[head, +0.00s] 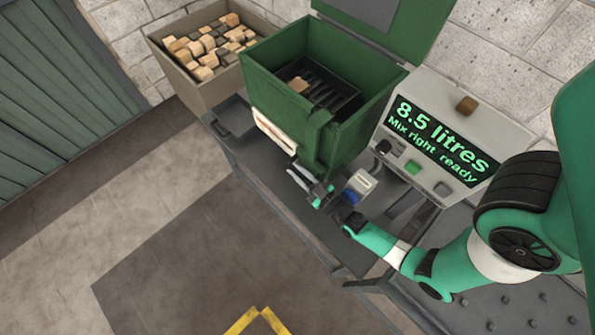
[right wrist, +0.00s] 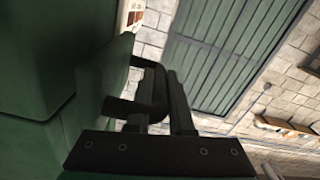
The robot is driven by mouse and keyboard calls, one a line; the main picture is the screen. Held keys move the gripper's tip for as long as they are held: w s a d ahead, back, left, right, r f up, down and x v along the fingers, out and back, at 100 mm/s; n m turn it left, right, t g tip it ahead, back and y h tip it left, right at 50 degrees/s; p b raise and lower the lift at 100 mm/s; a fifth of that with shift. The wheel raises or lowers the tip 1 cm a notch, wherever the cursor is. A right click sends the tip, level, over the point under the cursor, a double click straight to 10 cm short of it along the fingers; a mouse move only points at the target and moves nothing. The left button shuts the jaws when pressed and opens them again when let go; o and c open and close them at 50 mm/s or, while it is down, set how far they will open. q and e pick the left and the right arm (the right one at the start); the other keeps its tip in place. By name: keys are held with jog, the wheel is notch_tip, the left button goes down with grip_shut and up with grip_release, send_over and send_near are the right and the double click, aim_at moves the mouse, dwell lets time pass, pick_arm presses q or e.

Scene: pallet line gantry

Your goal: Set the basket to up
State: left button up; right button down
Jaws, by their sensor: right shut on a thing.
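The basket (head: 340,97) appears as a dark, slotted tray inside the open green box (head: 272,102), below its rim, with a wooden block (head: 298,84) on it. My right gripper (head: 308,183) is at the box's front, low beside a green upright part (head: 322,143). In the right wrist view its dark fingers (right wrist: 155,100) are shut on a dark part by the green housing, seemingly a handle. My left gripper is not in view.
A bin of wooden and dark blocks (head: 180,77) stands left of the box. A grey console (head: 455,112) on the right reads "8.5 litres, Mix right ready". The green lid (head: 432,25) stands open.

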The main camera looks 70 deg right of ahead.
dwell(0.6)
notch_tip(320, 180, up, 14)
jog(key=p, duration=1.1)
jog(key=shift+p, duration=0.3)
jog(key=c, duration=0.8)
grip_release()
jog(key=shift+f, duration=0.15)
jog(key=shift+f, duration=0.1)
